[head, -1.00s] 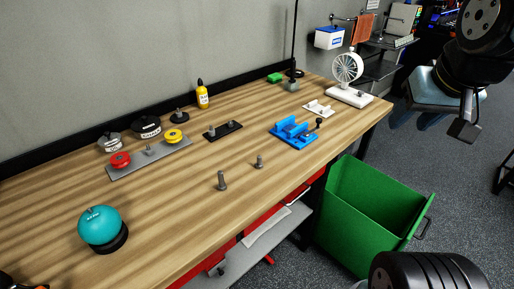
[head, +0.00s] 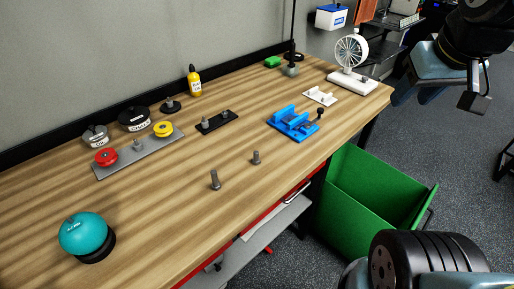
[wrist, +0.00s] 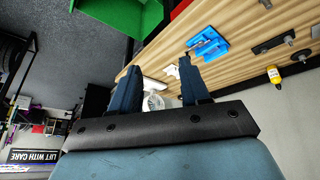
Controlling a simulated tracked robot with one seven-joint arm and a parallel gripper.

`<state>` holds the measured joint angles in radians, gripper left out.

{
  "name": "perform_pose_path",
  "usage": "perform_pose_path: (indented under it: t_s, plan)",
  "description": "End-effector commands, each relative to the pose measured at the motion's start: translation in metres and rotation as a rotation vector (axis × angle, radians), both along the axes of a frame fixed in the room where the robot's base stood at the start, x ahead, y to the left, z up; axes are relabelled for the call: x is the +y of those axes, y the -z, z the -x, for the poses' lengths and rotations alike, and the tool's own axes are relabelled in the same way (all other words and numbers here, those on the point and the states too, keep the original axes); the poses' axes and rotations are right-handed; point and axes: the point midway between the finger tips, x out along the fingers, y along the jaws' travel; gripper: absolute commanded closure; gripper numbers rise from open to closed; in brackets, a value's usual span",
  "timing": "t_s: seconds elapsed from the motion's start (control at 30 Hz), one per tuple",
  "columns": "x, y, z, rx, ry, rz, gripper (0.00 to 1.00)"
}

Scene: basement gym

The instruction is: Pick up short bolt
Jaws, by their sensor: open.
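Two grey bolts stand upright, heads down, on the wooden workbench (head: 150,215) in the head view. The shorter one, the short bolt (head: 256,158), is farther back and to the right. The longer bolt (head: 215,180) stands nearer and to the left. My gripper (head: 474,102) hangs at the upper right of the head view, beyond the bench edge and well apart from both bolts. In the wrist view my gripper (wrist: 158,72) is open, its two dark fingers apart with nothing held between them. Neither loose bolt can be made out in the wrist view.
A blue vise (head: 293,124) sits right of the short bolt; it also shows in the wrist view (wrist: 208,45). A white fan (head: 350,52) stands at the bench's far end. A green bin (head: 375,190) is below the front edge.

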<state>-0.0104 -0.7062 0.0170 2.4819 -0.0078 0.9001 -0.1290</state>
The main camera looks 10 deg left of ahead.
Motion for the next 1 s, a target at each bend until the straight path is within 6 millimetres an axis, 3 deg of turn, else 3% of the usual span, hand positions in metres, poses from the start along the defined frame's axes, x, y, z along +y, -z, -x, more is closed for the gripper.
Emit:
perform_pose_path:
  t_s: [0.27,0.5,0.73,1.0]
  plan:
    - [0.057,0.018,-0.048,0.123,-0.622,0.287,0.54]
    - [0.121,0.046,-0.081,0.207,-1.25,0.487,0.54]
    - [0.189,0.081,-0.097,0.234,-1.876,0.609,0.54]
    - [0.261,0.122,-0.097,0.168,-2.531,0.663,0.54]
